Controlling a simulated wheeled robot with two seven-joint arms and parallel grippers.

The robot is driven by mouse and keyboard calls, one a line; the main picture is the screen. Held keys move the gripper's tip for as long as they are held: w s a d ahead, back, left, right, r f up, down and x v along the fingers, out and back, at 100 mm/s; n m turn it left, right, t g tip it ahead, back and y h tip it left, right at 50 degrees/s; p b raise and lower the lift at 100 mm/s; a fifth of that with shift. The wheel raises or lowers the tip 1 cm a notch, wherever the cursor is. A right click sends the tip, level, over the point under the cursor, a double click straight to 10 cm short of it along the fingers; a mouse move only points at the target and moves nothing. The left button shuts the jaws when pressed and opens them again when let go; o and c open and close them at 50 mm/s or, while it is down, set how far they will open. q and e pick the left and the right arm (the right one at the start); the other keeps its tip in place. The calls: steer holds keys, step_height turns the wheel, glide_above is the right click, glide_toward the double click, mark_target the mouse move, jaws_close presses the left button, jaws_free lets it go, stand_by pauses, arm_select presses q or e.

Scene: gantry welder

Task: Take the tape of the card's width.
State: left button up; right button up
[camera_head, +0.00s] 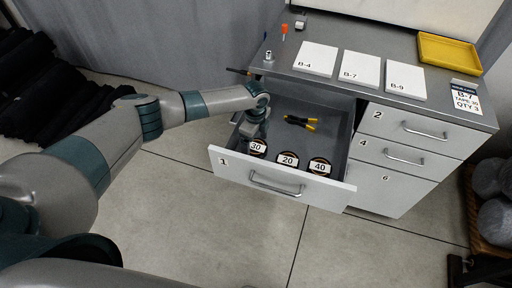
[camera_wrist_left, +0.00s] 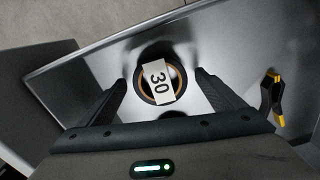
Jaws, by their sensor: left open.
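The card (camera_head: 466,99) on the right of the cabinet top reads B-7, TAPE 30, QTY 3. Drawer 1 (camera_head: 230,169) is pulled out and holds three tape rolls in a row behind its front: the 30 roll (camera_head: 257,147), the 20 roll (camera_head: 287,159) and the 40 roll (camera_head: 319,167). My left gripper (camera_head: 254,130) is inside the drawer just over the 30 roll. In the left wrist view its open fingers (camera_wrist_left: 160,95) stand to either side of the 30 roll (camera_wrist_left: 158,80), with gaps between. My right gripper is not in view.
A yellow-and-black tool (camera_head: 300,122) lies deeper in the drawer. White plates B-4 (camera_head: 317,58), B-7 (camera_head: 360,69) and B-9 (camera_head: 405,81) and a yellow tray (camera_head: 449,53) are on the cabinet top. The drawer walls are close around my left gripper.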

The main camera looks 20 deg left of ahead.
mark_target(256, 146)
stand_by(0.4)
arm_select(q)
steer(key=c, duration=1.2)
steer(key=shift+r, duration=0.15)
steer(key=shift+r+b, duration=0.4)
steer(key=shift+r, duration=0.05)
step_height(256, 146, up, 2)
steer(key=shift+w+r+b, duration=0.1)
steer(key=shift+r+b, duration=0.1)
steer(key=shift+b, duration=0.4)
steer(key=shift+s+d+r+b, duration=0.65)
steer(key=shift+d+r, duration=0.6)
steer(key=shift+d, duration=0.6)
steer(key=shift+s+d+r+b, duration=0.65)
steer(key=shift+d+r, duration=0.6)
steer(key=shift+d, duration=0.6)
steer(key=shift+s+d+r+b, duration=0.65)
steer(key=shift+d+r, duration=0.6)
steer(key=shift+d, duration=0.6)
